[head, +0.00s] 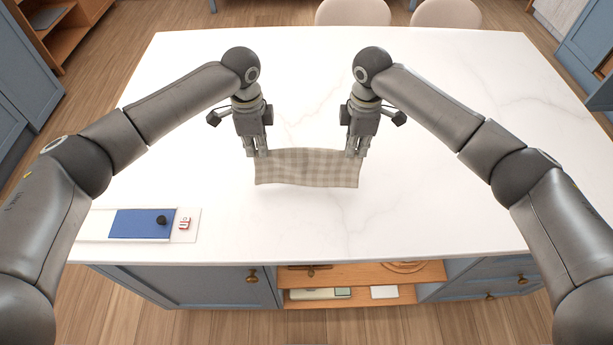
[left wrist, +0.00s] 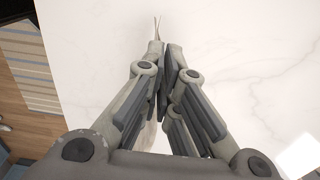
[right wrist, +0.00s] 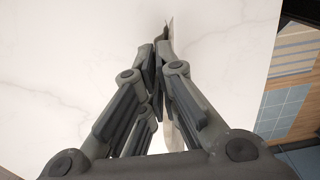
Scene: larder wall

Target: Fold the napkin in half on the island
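The napkin (head: 306,168) is grey-beige checked cloth above the white island top (head: 430,180) in the head view. It spans between my two grippers with its far corners at their fingertips, and a faint shadow shows below its near edge. My left gripper (head: 257,153) is shut on the napkin's far left corner. My right gripper (head: 354,154) is shut on its far right corner. In the left wrist view the closed fingers (left wrist: 163,70) have a thin edge of cloth beyond them. The right wrist view shows the same at the fingers (right wrist: 160,65). How much of the napkin touches the island cannot be told.
A white board with a blue panel (head: 140,224) and black knob lies at the island's near left, with a small red-and-white item (head: 185,224) on it. Two pale stools (head: 352,12) stand beyond the far edge. The marble around the napkin is clear.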

